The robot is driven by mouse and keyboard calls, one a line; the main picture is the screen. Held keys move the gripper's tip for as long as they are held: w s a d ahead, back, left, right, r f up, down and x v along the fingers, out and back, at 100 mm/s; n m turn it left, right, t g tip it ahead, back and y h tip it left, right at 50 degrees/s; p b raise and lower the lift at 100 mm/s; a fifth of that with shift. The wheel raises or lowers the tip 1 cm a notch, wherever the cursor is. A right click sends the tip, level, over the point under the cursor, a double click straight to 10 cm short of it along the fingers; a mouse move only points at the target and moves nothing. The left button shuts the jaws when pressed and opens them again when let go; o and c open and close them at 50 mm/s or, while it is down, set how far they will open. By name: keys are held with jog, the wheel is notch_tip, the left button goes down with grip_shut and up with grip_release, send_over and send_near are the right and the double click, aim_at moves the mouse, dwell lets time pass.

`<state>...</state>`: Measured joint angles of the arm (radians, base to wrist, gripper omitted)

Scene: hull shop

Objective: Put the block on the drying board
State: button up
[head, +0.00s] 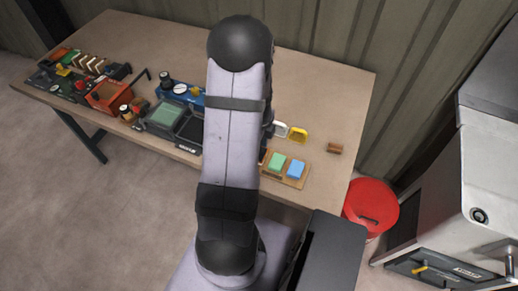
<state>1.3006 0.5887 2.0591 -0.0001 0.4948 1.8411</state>
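A light wooden board (304,180) lies near the table's front edge, just right of my arm; it may be the drying board. A green block (277,162) and a light blue block (295,169) rest side by side on it. A small reddish-brown block (334,148) lies apart on the bare tabletop to the right of the board. I cannot tell which one is the task's block. My arm stands upright across the middle of the view and hides the table behind it. My gripper is hidden behind the arm.
A white piece (281,130) and a yellow piece (299,134) stand behind the board. Left of my arm are a dark tray with a green pad (166,116), a blue unit (184,91), an orange box (108,96) and several tools. A red bucket (371,207) stands beyond the table's right edge.

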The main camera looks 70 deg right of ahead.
jog(key=shift+f, duration=0.35)
jog(key=o, duration=1.1)
jog(key=shift+r, duration=0.1)
jog(key=shift+r+b, duration=1)
jog(key=shift+r, duration=2.65)
